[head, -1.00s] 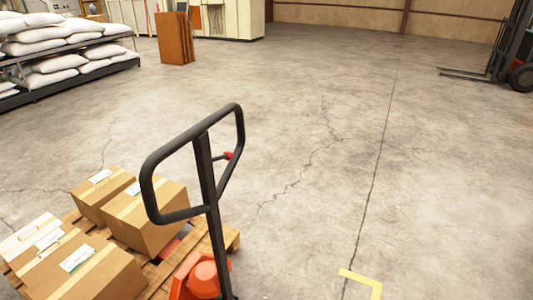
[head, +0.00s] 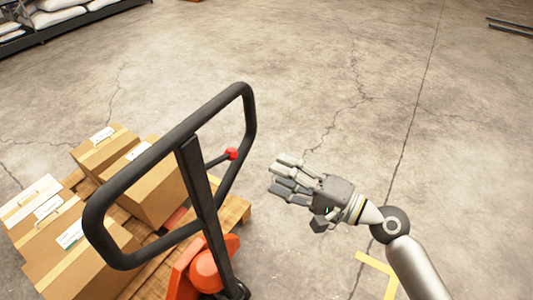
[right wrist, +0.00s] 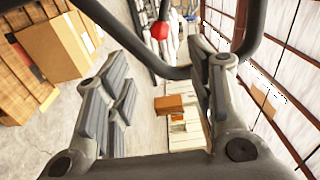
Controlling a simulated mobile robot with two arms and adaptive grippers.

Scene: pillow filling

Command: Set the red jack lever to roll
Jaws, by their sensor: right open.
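The jack lever is a thin dark rod with a red knob (head: 232,154) inside the black loop handle (head: 165,150) of the pallet jack. The orange jack body (head: 200,265) stands below, by the loaded pallet. My right gripper (head: 280,175) is open and empty, to the right of the handle and a little apart from the red knob. In the right wrist view the knob (right wrist: 159,30) shows between and beyond the open fingers (right wrist: 160,95), near the top. The lever's exact setting cannot be read. My left gripper is out of view.
Cardboard boxes (head: 160,195) sit on a wooden pallet (head: 238,208) at the left. White sacks (head: 55,17) lie on a rack at the far left. A yellow floor mark (head: 375,262) lies near my right arm. The concrete floor beyond is clear.

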